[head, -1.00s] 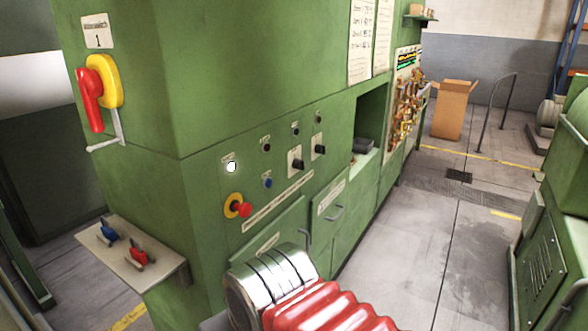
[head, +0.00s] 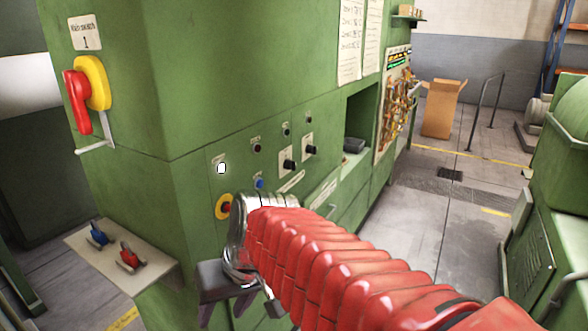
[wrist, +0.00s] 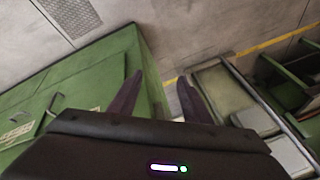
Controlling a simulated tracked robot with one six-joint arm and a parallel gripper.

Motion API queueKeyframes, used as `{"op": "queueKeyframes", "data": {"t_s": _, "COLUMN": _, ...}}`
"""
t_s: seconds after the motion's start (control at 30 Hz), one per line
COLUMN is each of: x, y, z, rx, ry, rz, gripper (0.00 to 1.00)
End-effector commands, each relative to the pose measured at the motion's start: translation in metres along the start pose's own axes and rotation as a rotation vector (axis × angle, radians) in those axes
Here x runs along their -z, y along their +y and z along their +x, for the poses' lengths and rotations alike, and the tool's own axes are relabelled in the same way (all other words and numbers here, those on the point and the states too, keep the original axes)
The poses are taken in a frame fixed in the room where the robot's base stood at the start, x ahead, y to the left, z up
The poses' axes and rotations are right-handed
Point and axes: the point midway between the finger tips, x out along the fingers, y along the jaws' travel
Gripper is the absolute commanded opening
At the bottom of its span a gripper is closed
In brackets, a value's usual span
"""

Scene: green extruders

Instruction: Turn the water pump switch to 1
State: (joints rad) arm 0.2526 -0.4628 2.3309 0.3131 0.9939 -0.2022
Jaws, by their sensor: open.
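Two black rotary switches, one (head: 289,165) nearer and one (head: 311,150) farther, sit on pale plates on the green cabinet's front in the head view. Their labels are too small to read, so I cannot tell which one is the water pump switch. My gripper (head: 224,312) is low in front of the cabinet corner, below and left of these switches and apart from them. It points down. In the wrist view my gripper (wrist: 160,82) shows two dark fingers spread apart with nothing between them. The switches are not in the wrist view.
A large red-and-yellow switch (head: 84,95) is on the cabinet's left face. A shelf (head: 150,272) with blue and red handles juts out below it. A red emergency button (head: 225,207) is partly hidden by my arm. Open floor (head: 420,240) lies to the right.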

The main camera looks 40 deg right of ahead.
Motion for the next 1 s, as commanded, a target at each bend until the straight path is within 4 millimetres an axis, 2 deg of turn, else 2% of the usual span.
{"op": "queueKeyframes", "data": {"t_s": 0.37, "x": 0.07, "y": 0.044, "z": 0.015, "rx": 0.204, "ry": -0.024, "rz": 0.223, "gripper": 0.44}}
{"op": "queueKeyframes", "data": {"t_s": 0.57, "x": 0.11, "y": 0.084, "z": 0.021, "rx": 0.32, "ry": 0.018, "rz": 0.333, "gripper": 0.44}}
{"op": "queueKeyframes", "data": {"t_s": 0.77, "x": 0.147, "y": 0.137, "z": 0.023, "rx": 0.435, "ry": 0.097, "rz": 0.438, "gripper": 0.44}}
{"op": "queueKeyframes", "data": {"t_s": 1.0, "x": 0.188, "y": 0.217, "z": 0.017, "rx": 0.572, "ry": 0.263, "rz": 0.524, "gripper": 0.44}}
